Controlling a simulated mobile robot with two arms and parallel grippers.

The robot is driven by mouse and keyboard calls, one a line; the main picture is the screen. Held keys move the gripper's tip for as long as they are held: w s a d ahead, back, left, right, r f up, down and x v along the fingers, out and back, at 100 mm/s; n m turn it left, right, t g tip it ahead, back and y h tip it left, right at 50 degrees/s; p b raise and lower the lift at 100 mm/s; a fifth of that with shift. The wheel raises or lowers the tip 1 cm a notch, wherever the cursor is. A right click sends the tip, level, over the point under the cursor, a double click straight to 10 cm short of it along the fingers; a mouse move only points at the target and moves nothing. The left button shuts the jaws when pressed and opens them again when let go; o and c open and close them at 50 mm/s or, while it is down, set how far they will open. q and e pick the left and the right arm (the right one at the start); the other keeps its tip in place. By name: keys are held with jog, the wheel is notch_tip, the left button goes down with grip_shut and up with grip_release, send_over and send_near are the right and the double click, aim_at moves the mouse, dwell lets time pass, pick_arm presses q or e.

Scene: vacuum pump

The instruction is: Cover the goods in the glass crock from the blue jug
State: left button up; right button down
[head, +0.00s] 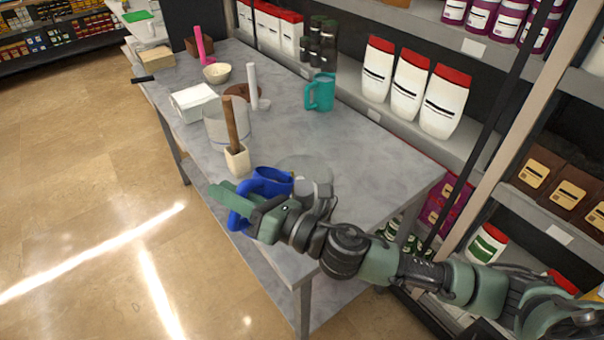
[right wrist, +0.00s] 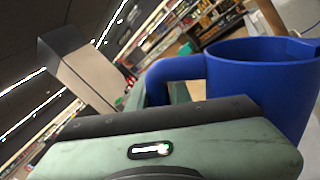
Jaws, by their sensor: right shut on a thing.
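The blue jug (head: 272,181) is near the front of the grey table, and its body fills the right of the right wrist view (right wrist: 258,85). My right gripper (head: 243,207) is shut on the jug's handle. In the right wrist view the handle runs down behind the gripper's edge. The jug's contents are hidden. A clear round glass vessel (head: 306,162), which looks like the glass crock, stands just right of the jug. My gripper and wrist hide its lower part, and I cannot tell clearly what is inside. My left gripper is not in view.
A white square pot with a wooden handle (head: 237,160) stands close behind the jug. Another clear cylinder (head: 214,128), a white box (head: 194,102), a bowl (head: 217,73) and a teal mug (head: 321,92) are farther back. The table's right part (head: 385,170) is clear.

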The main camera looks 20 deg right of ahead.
jog(key=shift+w+d+r+m+p, duration=0.2)
jog(key=shift+d+r+m, duration=0.05)
jog(key=shift+r, duration=0.35)
jog(key=shift+w+d+r+m+p, duration=0.2)
jog(key=shift+d+r+m, duration=0.05)
jog(key=shift+r, duration=0.35)
jog(key=shift+d, duration=0.1)
jog(key=shift+w+d+r+m, duration=0.2)
jog(key=shift+d+r+m, duration=0.05)
jog(key=shift+r+m, duration=0.25)
jog(key=shift+w+d+r+m, duration=0.2)
jog(key=shift+d+r+m, duration=0.05)
jog(key=shift+r+m, duration=0.2)
jog(key=shift+w+d+m+t, duration=0.1)
jog(key=shift+d+m+t, duration=0.1)
jog(key=shift+m+t, duration=0.2)
jog(key=s+a+f+n+g+b, duration=0.1)
jog(key=s+a+f+n, duration=0.1)
jog(key=f+n, duration=0.3)
jog(key=s+a+f+n+g+b, duration=0.1)
jog(key=s+a+f+n, duration=0.2)
jog(key=f, duration=0.7)
jog(key=shift+a+n, duration=1.25)
jog(key=shift+n, duration=0.1)
jog(key=shift+s+d+h, duration=0.1)
jog(key=shift+h, duration=0.2)
